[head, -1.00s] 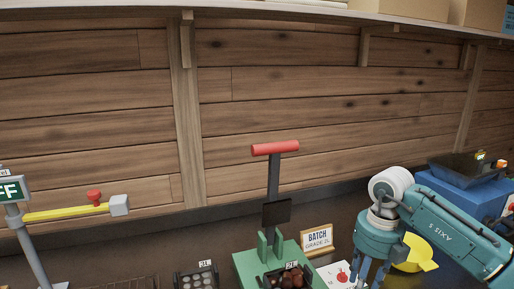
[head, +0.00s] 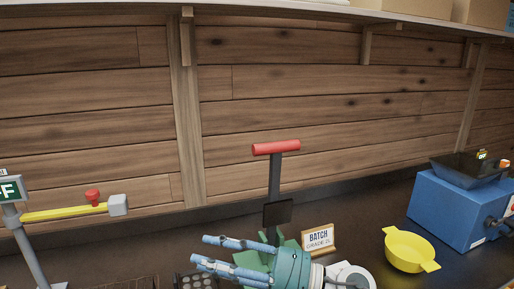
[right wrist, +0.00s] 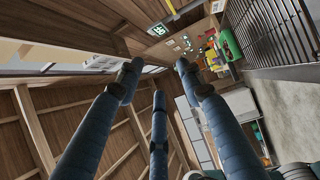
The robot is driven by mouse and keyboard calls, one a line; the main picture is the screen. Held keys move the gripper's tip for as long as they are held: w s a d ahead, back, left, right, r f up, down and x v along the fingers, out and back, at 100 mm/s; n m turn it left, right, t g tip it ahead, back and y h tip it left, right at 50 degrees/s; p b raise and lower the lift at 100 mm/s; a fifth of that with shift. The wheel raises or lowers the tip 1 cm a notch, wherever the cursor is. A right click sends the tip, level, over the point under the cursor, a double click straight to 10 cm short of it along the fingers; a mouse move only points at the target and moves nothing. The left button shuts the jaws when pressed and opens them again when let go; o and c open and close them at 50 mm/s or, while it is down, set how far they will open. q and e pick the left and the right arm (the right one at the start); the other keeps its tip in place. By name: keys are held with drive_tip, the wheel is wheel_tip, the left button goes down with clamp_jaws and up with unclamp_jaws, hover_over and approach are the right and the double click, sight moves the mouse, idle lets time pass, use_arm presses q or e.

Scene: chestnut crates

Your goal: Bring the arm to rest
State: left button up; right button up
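My right gripper (head: 203,250) is low in the middle of the head view, with its blue fingers pointing left. The fingers stand apart with nothing between them; the right wrist view also shows them spread and empty (right wrist: 158,78). The gripper is in front of the green stand (head: 248,260) with the red-handled lever (head: 276,148) and hides much of its base. My left gripper is not in view.
A batch sign (head: 318,239) stands right of the stand. Farther right are a yellow two-handled bowl (head: 409,250) and a blue machine (head: 452,208) with a dark tray. A yellow bar (head: 65,213) with a red knob is at left. A plank wall rises behind.

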drive_tip(key=w+d+r+m+t+h, duration=0.2)
drive_tip(key=w+d+m+t+h, duration=0.1)
drive_tip(key=d+m+t, duration=0.4)
drive_tip(key=w+d+r+m+t+h, duration=0.1)
drive_tip(key=w+d+m+t+h, duration=0.3)
drive_tip(key=m+t, duration=0.5)
drive_tip(key=s+d+f+m+g+h, duration=0.2)
drive_tip(key=d+f+m+h, duration=0.45)
drive_tip(key=d+f, duration=0.2)
drive_tip(key=s+d+f+m+g+h, duration=0.25)
drive_tip(key=d+f+m+h, duration=0.35)
drive_tip(key=f, duration=0.4)
drive_tip(key=s+d+f+m+g+y, duration=0.1)
drive_tip(key=s+d+f+g, duration=0.1)
drive_tip(key=s+f+g, duration=0.65)
drive_tip(key=s+d+f+m+g, duration=0.25)
drive_tip(key=s+f, duration=0.75)
drive_tip(key=s, duration=0.7)
drive_tip(key=s+f+g, duration=0.2)
drive_tip(key=s+f, duration=0.1)
drive_tip(key=f, duration=2.6)
drive_tip(key=s+d+f+n+g, duration=0.1)
drive_tip(key=s+d+f, duration=0.1)
drive_tip(key=s+f, duration=1.2)
drive_tip(key=shift+s+d, duration=0.15)
drive_tip(key=shift+s, duration=1.1)
